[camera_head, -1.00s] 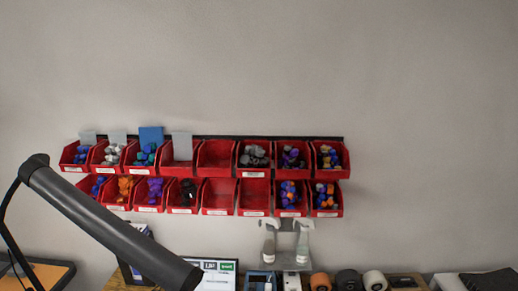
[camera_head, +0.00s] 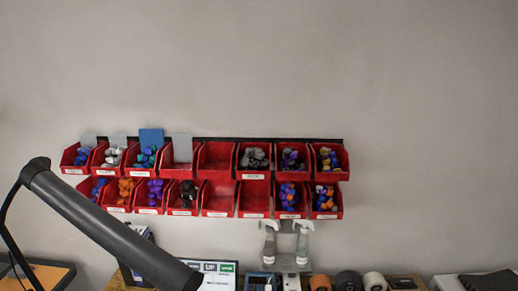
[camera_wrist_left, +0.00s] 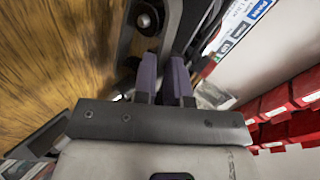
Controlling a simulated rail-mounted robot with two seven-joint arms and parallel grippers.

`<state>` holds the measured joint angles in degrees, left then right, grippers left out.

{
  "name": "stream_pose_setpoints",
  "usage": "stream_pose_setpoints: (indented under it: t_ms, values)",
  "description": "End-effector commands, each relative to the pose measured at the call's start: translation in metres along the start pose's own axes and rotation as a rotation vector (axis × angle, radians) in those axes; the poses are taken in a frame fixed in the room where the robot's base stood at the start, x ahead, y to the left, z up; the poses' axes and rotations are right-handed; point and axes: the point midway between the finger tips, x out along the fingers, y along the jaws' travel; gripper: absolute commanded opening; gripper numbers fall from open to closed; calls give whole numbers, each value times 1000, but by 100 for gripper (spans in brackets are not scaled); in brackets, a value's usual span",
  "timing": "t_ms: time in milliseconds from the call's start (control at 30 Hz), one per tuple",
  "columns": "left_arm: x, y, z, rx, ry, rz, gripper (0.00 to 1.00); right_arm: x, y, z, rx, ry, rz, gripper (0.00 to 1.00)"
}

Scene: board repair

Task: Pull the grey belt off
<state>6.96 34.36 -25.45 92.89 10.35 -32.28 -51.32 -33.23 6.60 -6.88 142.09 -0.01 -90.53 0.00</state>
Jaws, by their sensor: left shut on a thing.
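In the left wrist view, my left gripper (camera_wrist_left: 163,75) shows its two purple-grey fingers close together, with a narrow gap between them. It is shut on a thin dark piece that looks like the grey belt (camera_wrist_left: 187,28); the fingers hide most of the grip. Beside the fingers is a dark grey part with a round metal piece (camera_wrist_left: 147,20). I cannot tell whether the belt still touches it. Neither gripper shows in the head view, and my right gripper is not in view.
Red bins (camera_head: 254,160) with small coloured parts hang in two rows on the wall; they also show in the wrist view (camera_wrist_left: 285,100). A dark tubular arm (camera_head: 110,225) crosses the lower left. Spray bottles (camera_head: 270,245) hang below the bins. A wooden surface (camera_wrist_left: 50,60) lies left of the gripper.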

Motion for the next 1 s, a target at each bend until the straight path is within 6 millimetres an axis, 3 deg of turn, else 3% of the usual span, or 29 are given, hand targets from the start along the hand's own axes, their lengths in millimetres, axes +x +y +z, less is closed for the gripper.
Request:
stream_pose_setpoints:
  t_ms: [367, 1000]
  values:
    - [-4, -5, -1, -1, 4, -12, 0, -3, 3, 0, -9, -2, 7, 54]
    - [-29, 15, -1, -1, 2, -5, 0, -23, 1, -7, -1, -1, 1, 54]
